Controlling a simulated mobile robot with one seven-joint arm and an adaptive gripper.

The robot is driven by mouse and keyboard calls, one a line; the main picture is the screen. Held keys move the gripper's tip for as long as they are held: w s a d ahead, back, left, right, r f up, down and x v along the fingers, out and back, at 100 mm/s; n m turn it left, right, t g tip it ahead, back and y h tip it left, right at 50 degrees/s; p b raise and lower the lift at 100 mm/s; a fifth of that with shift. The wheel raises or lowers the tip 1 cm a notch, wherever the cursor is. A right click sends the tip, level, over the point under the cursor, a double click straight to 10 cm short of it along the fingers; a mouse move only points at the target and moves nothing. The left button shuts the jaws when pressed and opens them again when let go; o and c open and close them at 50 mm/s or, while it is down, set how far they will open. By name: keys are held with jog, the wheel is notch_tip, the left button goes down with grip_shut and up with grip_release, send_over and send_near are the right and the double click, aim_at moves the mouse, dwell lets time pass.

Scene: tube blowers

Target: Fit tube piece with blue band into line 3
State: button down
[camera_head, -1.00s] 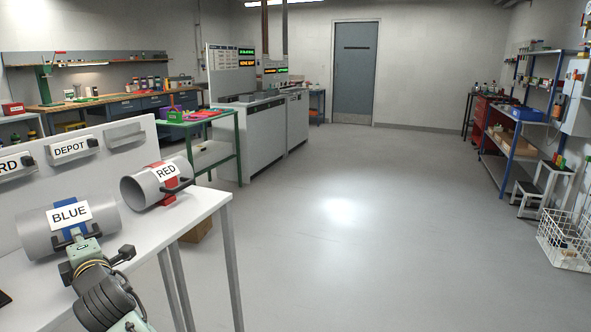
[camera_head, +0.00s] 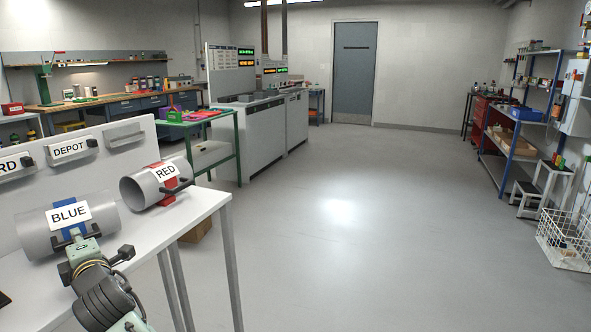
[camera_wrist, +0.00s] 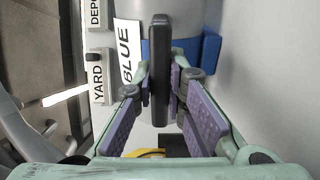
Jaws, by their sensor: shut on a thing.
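The tube piece with the blue band (camera_head: 38,236) lies on its side on the white table, its label reading BLUE. It also shows in the wrist view, where its blue band (camera_wrist: 211,48) is at the top. My gripper (camera_head: 82,240) is at the tube's front side. In the wrist view my gripper (camera_wrist: 161,90) is shut on the tube's dark handle (camera_wrist: 160,60), which stands between the two purple pads. The tube appears to rest on the table. No place marked line 3 can be made out.
A tube with a red band (camera_head: 143,188), labelled RED, lies just right on the same white table (camera_head: 200,207). A panel behind holds DEPOT (camera_head: 70,149) and YARD holders. Grey machines (camera_head: 262,125) with lit displays stand farther back. The floor right of the table is open.

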aim_at(72, 221)
jog(key=shift+r+p, duration=1.8)
jog(key=shift+r, duration=0.75)
